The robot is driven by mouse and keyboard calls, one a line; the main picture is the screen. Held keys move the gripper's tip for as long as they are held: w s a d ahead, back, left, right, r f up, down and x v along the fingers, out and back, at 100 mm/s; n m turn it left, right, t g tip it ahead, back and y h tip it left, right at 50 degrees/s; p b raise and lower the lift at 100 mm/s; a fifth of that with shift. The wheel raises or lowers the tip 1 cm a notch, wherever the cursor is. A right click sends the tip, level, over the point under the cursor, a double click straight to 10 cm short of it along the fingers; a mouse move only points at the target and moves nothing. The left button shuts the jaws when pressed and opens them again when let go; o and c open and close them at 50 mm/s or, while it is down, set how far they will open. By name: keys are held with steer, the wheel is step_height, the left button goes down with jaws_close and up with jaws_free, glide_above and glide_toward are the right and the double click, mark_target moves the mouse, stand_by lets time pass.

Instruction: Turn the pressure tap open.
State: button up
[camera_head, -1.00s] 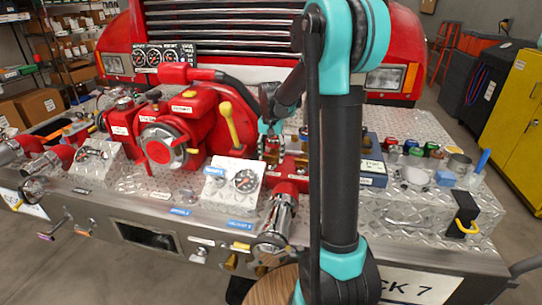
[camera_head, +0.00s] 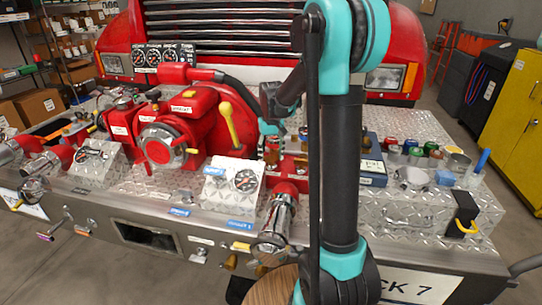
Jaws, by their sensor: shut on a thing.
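My gripper (camera_head: 271,128) is in the middle of the view, just right of the yellow lever and partly behind my arm. Its teal fingers are small and point down, shut on what looks like the pressure tap. The fingers hide the tap's handle, so its angle cannot be told. Just below the fingers is a small red and brass fitting (camera_head: 272,152), beside the red pump body (camera_head: 200,122).
The yellow lever (camera_head: 229,125) stands upright close left of my gripper. A black hose (camera_head: 238,90) arches behind it. Several coloured cans (camera_head: 413,152) and a blue box (camera_head: 373,165) sit on the bumper (camera_head: 400,240) at the right. The grille rises behind.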

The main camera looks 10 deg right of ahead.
mark_target(272, 156)
steer(key=shift+n, duration=1.5)
steer(key=o, duration=1.2)
steer(key=shift+c, duration=0.2)
step_height(272, 156, up, 12)
